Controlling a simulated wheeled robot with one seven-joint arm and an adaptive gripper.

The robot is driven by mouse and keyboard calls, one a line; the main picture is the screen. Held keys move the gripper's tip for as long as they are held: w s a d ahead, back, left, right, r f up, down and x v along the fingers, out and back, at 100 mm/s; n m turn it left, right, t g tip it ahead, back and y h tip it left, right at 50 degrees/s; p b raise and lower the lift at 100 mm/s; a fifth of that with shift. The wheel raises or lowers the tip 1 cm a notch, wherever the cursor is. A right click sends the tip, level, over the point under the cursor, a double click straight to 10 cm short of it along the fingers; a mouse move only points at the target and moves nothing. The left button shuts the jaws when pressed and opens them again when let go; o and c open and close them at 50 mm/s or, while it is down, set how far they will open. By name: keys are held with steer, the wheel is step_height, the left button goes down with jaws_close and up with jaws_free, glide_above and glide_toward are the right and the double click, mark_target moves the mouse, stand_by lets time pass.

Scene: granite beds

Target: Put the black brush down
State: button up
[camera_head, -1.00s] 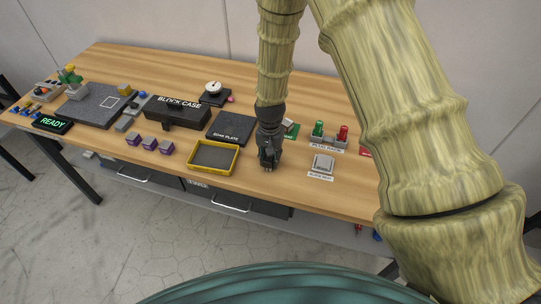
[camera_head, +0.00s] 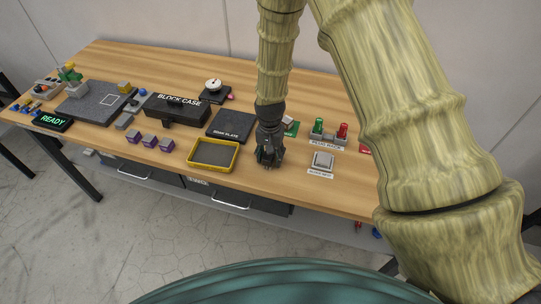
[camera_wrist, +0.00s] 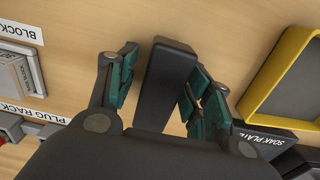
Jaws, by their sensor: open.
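The black brush (camera_wrist: 163,88) shows in the wrist view as a dark block between my two teal-padded fingers. My gripper (camera_head: 268,163) is open around it, with a strip of wood visible between the brush and the left finger. The brush's near end is hidden behind the gripper body. In the head view my gripper points down at the bench top (camera_head: 290,185), close to its front edge, and the brush cannot be made out there.
A yellow-rimmed tray (camera_head: 209,171) stands just left of my gripper, with the dark soak plate (camera_head: 231,125) behind it. To the right are a pale block on a labelled spot (camera_head: 322,161) and the plug rack (camera_head: 328,138). Bare wood lies between them and my gripper.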

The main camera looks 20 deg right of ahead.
steer(key=shift+r+b, duration=2.25)
steer(key=shift+r, duration=3.8)
